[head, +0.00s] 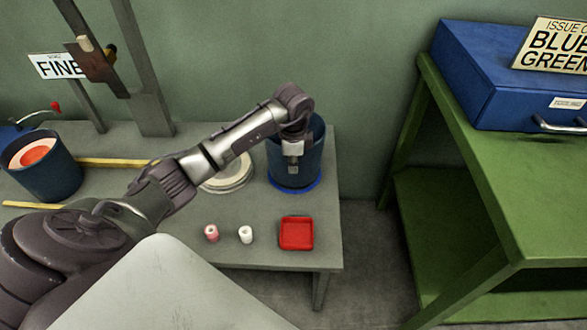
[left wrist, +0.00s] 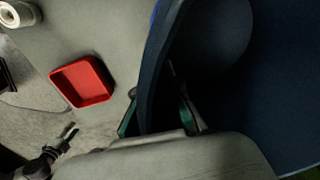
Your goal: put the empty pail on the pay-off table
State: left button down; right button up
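The dark blue pail (head: 312,160) stands upright at the back right of the grey table (head: 325,225), on a bright blue ring or disc. Its inside looks dark and empty in the left wrist view, where its wall (left wrist: 290,90) fills the right side. My left gripper (head: 293,165) is at the pail's near rim. In the left wrist view its fingers (left wrist: 158,105) straddle the wall, with a gap that looks dark. My right gripper (left wrist: 71,130) shows small at lower left there, its tips apart and empty. No table is marked as pay-off table.
Another pail (head: 55,180) with red and white contents stands at left. A red tray (head: 297,233), small white (head: 245,234) and pink (head: 211,233) spools and a white disc (head: 232,178) are near. A green bench (head: 480,190) with a blue case (head: 470,85) stands right, across a floor gap.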

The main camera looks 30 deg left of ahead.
pick_arm(q)
jog(key=shift+w+f, duration=0.1)
jog(key=shift+f, duration=0.6)
pick_arm(e)
jog(key=shift+w+r, duration=0.2)
jog(key=shift+r, duration=0.15)
pick_arm(q)
jog(key=c, duration=1.7)
grip_release()
jog(key=shift+f, duration=0.15)
jog(key=o, duration=0.4)
pick_arm(e)
jog(key=shift+r, duration=0.1)
jog(key=shift+w, duration=0.1)
pick_arm(q)
jog(key=shift+r, duration=0.3)
jog(key=r, duration=0.4)
jog(key=r+p, duration=0.1)
jog(key=r, duration=0.6)
jog(key=shift+s+d+r+p, duration=0.25)
jog(key=shift+s+r+p, duration=0.1)
jog(key=shift+s, duration=0.05)
pick_arm(e)
jog(key=s+f, duration=0.3)
jog(key=f, duration=0.1)
jog(key=shift+s+d+f, duration=0.2)
jog(key=shift+s+f, duration=0.1)
jog(key=shift+s, duration=0.1)
